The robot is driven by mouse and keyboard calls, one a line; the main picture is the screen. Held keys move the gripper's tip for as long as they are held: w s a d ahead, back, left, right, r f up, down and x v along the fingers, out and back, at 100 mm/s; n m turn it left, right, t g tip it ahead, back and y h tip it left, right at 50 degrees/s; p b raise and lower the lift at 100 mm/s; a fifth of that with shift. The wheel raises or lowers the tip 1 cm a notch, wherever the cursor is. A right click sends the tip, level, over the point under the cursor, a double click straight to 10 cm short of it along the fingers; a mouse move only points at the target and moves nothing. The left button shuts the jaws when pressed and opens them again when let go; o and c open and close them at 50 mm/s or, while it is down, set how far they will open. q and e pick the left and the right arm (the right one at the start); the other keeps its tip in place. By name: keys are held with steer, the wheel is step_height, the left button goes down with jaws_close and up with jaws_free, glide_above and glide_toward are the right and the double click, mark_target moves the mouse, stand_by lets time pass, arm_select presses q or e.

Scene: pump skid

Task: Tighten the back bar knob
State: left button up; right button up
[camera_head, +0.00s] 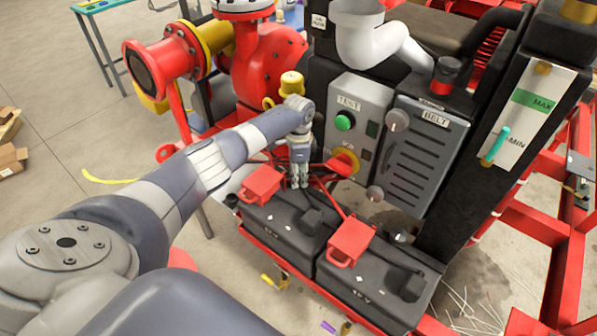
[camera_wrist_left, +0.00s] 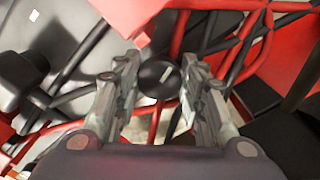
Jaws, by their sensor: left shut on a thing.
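My left gripper (camera_head: 299,180) points down at the back of the two black batteries, beside the red terminal cover. The gripper is shut on this knob, which I take to be the back bar knob. In the head view the gripper hides the knob. The right gripper is in neither view.
Red terminal covers (camera_head: 262,185) and (camera_head: 350,241) sit on the batteries (camera_head: 285,222). A grey control box with a green TEST button (camera_head: 344,121) and the BELT guard (camera_head: 424,155) stand close to the right of my gripper. Cables run around the knob.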

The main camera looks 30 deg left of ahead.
arm_select(q)
steer(key=n+p, duration=0.1)
steer(key=n, duration=0.1)
steer(key=shift+d+r+n+p, duration=0.1)
steer(key=shift+r+n+p, duration=0.05)
steer(key=shift+n+p, duration=0.15)
steer(key=n+p, duration=0.1)
steer(key=n, duration=0.2)
steer(key=shift+n+p, duration=0.3)
steer(key=shift+p, duration=0.05)
steer(key=n+p, duration=0.1)
steer(key=n, duration=0.2)
steer(key=shift+d+n+p, duration=0.1)
steer(key=shift+n+p, duration=0.45)
steer(key=shift+n, duration=1.05)
steer(key=o, duration=1.1)
steer(key=shift+c, duration=0.2)
